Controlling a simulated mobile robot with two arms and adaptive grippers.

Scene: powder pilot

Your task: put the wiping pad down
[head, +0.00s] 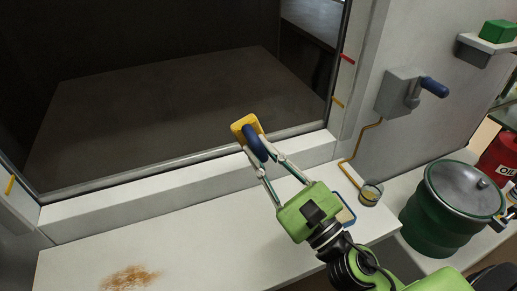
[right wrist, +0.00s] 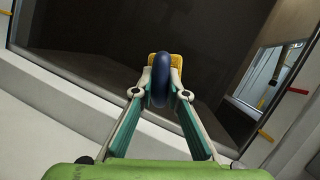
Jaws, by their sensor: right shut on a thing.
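The wiping pad (head: 239,124) is yellow with a dark blue handle (head: 255,143). My right gripper (head: 256,151) is shut on the blue handle and holds the pad up in front of the dark window, near its lower frame. In the right wrist view, the handle (right wrist: 161,80) stands between the two fingertips, with part of the yellow pad (right wrist: 178,60) behind it. A blue-rimmed tray or holder (head: 346,212) lies on the white ledge, partly hidden behind my right gripper. My left gripper is not in view.
The white ledge (head: 215,240) is mostly clear, with a brown powdery stain (head: 130,278) at left. A small round cup (head: 371,192) sits under a yellow pipe at right. A green lidded drum (head: 440,220) and a red oil can (head: 500,155) stand farther right.

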